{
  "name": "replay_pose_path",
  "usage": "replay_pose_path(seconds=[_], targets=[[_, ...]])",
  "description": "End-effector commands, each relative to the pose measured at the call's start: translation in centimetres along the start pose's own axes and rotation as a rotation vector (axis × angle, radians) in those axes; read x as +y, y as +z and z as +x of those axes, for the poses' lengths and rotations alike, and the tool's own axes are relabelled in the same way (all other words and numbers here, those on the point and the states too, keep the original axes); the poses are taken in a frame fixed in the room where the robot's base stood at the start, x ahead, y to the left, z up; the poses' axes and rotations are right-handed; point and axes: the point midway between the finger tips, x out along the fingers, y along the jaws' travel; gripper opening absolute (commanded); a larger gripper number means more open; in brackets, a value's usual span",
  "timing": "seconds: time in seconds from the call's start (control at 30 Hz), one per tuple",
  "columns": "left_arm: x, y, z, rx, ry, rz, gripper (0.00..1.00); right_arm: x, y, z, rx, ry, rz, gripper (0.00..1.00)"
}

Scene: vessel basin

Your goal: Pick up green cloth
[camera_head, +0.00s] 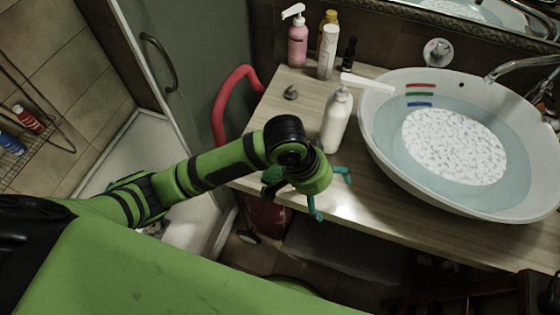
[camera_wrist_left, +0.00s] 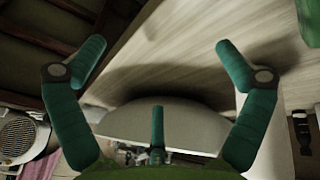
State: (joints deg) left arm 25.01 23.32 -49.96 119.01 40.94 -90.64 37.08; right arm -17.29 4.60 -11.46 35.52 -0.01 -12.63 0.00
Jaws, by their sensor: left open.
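No plainly recognisable cloth shows. A thin green strip (camera_head: 419,94) lies between a red strip (camera_head: 420,85) and a blue strip (camera_head: 419,104) at the far left inside of the white basin (camera_head: 372,140); I cannot tell whether it is the green cloth. My left gripper (camera_head: 325,196) is over the counter's front edge, left of and nearer than the basin, apart from the strips. In the left wrist view its teal fingers (camera_wrist_left: 160,62) are spread wide with nothing between them. My right gripper is not in view.
A white pump bottle (camera_head: 335,122) stands on the wooden counter (camera_head: 300,100) just beyond my left gripper. A pink bottle (camera_head: 297,45) and a white bottle (camera_head: 327,52) stand farther back. The faucet (camera_head: 520,68) reaches over the basin from the right.

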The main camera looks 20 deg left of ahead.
Motion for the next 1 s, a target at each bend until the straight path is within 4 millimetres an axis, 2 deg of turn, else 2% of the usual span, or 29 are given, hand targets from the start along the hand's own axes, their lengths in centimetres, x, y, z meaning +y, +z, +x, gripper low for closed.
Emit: replay_pose_path(seconds=[0.03, 0.17, 0.33, 0.4, 0.53, 0.67, 0.87, 1.0], targets=[[-1.0, -0.7, -0.4, -0.031, -0.037, -0.004, 1.00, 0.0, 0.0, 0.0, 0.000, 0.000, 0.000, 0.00], [-3.8, -1.4, -1.5, -0.123, -0.129, -0.073, 1.00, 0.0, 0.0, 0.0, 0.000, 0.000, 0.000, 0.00], [-8.0, -2.1, -3.8, -0.200, -0.257, -0.211, 1.00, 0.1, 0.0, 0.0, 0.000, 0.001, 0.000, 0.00], [-9.3, -2.3, -4.6, -0.217, -0.294, -0.261, 1.00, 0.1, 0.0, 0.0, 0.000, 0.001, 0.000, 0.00], [-10.6, -2.4, -5.5, -0.233, -0.331, -0.318, 1.00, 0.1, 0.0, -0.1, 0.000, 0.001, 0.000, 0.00], [-11.1, -2.2, -5.0, -0.238, -0.338, -0.333, 1.00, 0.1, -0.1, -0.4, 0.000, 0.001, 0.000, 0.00], [-11.9, -1.6, -3.2, -0.238, -0.338, -0.331, 1.00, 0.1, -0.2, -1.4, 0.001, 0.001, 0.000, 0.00], [-12.9, -1.1, -1.2, -0.238, -0.337, -0.329, 1.00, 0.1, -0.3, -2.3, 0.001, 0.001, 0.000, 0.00]])
